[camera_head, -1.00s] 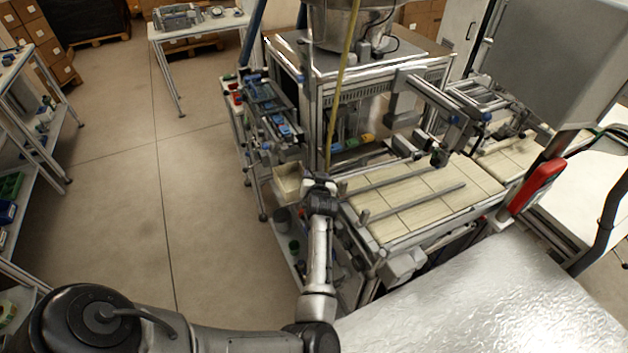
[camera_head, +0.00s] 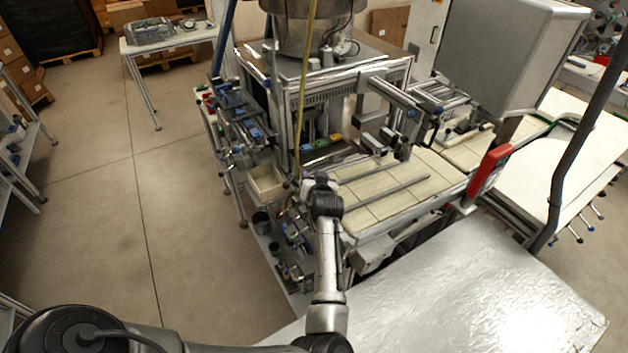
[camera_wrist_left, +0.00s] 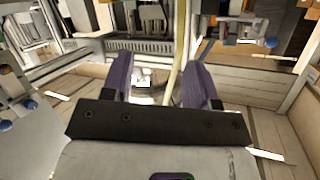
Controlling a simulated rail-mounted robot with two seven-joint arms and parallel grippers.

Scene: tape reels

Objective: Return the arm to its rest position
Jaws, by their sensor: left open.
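My left arm comes in from the lower left of the head view and its forearm points away from me. Its gripper (camera_head: 321,183) is at the near left end of the tiled conveyor (camera_head: 385,190); its fingers are too small to make out there. In the left wrist view the two purple-lined fingers of my left gripper (camera_wrist_left: 160,70) stand wide apart, with nothing held between them. My right gripper is not in view.
A small open bin (camera_head: 266,184) is left of my gripper, and a thin yellow hose (camera_head: 304,90) hangs behind it. A silver-topped table (camera_head: 470,300) is at lower right. A red handheld device (camera_head: 488,170) is right of the conveyor. Open floor (camera_head: 90,230) lies left.

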